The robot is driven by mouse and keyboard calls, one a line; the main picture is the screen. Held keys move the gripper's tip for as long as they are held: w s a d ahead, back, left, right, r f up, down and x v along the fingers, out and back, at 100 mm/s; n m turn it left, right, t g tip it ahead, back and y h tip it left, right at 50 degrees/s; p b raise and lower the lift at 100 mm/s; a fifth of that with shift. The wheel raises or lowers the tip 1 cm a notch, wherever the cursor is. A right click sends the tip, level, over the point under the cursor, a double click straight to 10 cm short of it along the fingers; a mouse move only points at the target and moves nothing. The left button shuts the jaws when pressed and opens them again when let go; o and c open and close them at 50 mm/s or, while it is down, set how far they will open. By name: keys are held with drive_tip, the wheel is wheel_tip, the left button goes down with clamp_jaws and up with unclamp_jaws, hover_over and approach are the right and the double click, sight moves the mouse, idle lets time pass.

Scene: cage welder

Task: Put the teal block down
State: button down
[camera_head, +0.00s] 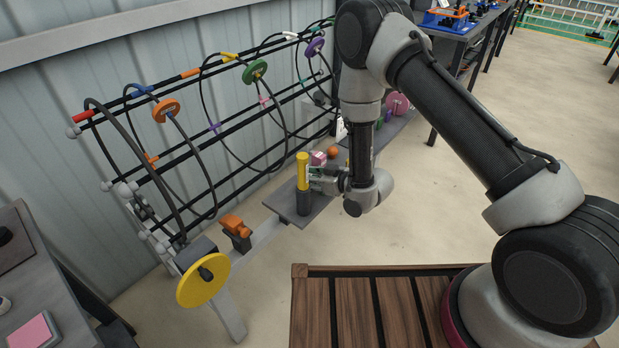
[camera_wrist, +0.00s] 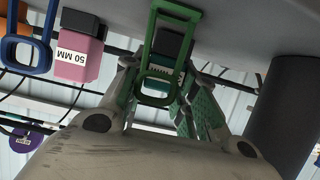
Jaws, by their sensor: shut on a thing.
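The teal block (camera_wrist: 165,77) shows in the wrist view between the two green-padded fingers of my gripper (camera_wrist: 163,92). My gripper is shut on it. A white label shows on its face, and a green loop (camera_wrist: 150,50) stands in front of it and hides part of it. In the head view my gripper (camera_head: 317,178) is low over the grey shelf (camera_head: 289,206), just right of a yellow and dark post (camera_head: 303,172). The block is too small there to make out clearly. I cannot tell whether it touches the shelf.
A pink block (camera_wrist: 79,53) marked 50 MM and a blue loop (camera_wrist: 28,55) are beside my gripper. The dark post base (camera_wrist: 286,112) is close on the other side. An orange ball (camera_head: 332,152) lies behind. The wire cage frame (camera_head: 185,150) stands to the left.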

drive_tip(key=shift+f, duration=0.15)
drive_tip(key=c, duration=1.1)
unclamp_jaws()
